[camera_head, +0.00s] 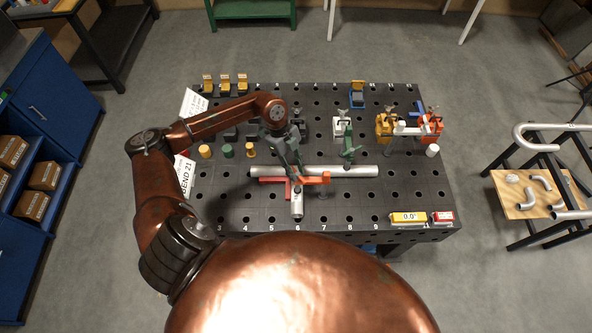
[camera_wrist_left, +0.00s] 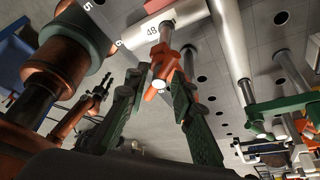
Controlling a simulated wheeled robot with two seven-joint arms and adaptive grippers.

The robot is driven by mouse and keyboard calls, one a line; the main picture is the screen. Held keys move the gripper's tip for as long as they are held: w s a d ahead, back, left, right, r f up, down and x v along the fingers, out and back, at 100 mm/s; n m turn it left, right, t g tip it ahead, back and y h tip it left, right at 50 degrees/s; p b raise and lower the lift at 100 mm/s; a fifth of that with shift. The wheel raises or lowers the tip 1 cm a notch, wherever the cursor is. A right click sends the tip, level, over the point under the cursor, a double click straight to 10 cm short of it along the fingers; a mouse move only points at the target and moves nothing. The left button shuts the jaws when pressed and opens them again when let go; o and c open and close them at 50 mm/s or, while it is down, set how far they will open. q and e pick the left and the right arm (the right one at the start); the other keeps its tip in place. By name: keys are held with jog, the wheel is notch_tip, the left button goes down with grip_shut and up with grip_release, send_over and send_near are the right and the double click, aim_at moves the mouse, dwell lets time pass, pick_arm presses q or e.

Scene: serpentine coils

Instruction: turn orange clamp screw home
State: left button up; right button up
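An orange clamp (camera_head: 322,179) stands near the front middle of the dark perforated table, beside a long silver tube (camera_head: 355,171). My left gripper (camera_head: 297,168) is over the clamp area and partly covers it. In the left wrist view, the gripper's two dark green fingers (camera_wrist_left: 157,93) are apart, one on each side of an orange part with a pale round end (camera_wrist_left: 158,85). I cannot tell whether they touch it. Lower on the left of that view a small dark pronged shape (camera_wrist_left: 97,95) on a copper arm looks like my right gripper; its opening is unclear.
Another orange clamp (camera_head: 431,124) and a yellow one (camera_head: 385,124) stand at the right rear. Yellow and green pegs (camera_head: 228,151) stand at the left. The table's front right has a yellow display block (camera_head: 408,218).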

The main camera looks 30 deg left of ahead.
pick_arm(q)
jog(key=shift+o, duration=0.7)
jog(key=v, duration=1.2)
jog(key=shift+c, duration=0.4)
